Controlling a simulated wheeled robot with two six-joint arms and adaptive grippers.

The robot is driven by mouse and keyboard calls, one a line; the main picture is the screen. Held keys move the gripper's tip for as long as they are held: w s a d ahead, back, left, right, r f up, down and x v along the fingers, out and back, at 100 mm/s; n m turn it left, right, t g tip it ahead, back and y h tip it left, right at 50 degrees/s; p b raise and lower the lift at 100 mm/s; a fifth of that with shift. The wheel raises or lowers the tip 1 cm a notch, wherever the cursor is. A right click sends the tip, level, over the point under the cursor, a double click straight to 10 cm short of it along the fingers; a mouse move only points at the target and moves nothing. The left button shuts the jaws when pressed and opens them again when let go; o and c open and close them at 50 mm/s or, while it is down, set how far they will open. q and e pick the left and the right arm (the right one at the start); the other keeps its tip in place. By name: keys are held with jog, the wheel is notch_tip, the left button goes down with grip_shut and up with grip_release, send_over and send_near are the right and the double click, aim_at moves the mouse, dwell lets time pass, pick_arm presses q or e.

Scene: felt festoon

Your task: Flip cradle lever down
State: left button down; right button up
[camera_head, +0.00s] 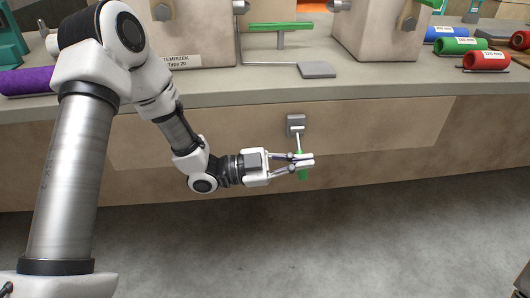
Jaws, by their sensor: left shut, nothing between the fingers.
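The lever (303,175) has a green grip on a thin metal rod. It hangs down from a small grey switch box (296,124) on the front face of the counter. My left gripper (306,160) reaches in from the left at the lever's height. Its fingers are shut and empty, and they cross in front of the lever, hiding part of rod and grip. I cannot tell whether they touch it. My right gripper is out of view.
Above on the counter (230,90), a green-topped bar (280,27) stands between two beige blocks (380,30). A grey flat plate (317,69) lies near the edge. Purple (28,81), blue, green and red (486,60) rolls sit at the sides. The floor below is clear.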

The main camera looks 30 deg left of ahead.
pick_arm(q)
jog(key=r+p+v, duration=0.1)
jog(key=p+v, duration=0.2)
jog(key=v, duration=0.7)
jog(key=s+d+f+n+g+y, duration=0.4)
jog(key=d+f, duration=0.5)
jog(key=f, duration=0.5)
jog(key=s+a+f+n+g+y, duration=0.1)
jog(key=s+f+n+g+y, duration=0.1)
jog(key=s+f+n+y, duration=0.35)
jog(key=s+a+f+n+g+y, duration=0.1)
jog(key=s+f+n+g+y, duration=0.15)
jog(key=s+f, duration=0.65)
jog(key=s+a+f+n+g+y, duration=0.1)
jog(key=s+a+f+n+y, duration=0.2)
jog(key=a+n+y, duration=0.3)
notch_tip(320, 180, up, 23)
jog(key=h+p, duration=0.1)
jog(key=p, duration=2.2)
jog(key=shift+s+a, duration=0.2)
jog(key=shift+a, duration=0.15)
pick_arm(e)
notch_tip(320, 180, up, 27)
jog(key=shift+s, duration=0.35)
pick_arm(q)
jog(key=shift+r, duration=0.1)
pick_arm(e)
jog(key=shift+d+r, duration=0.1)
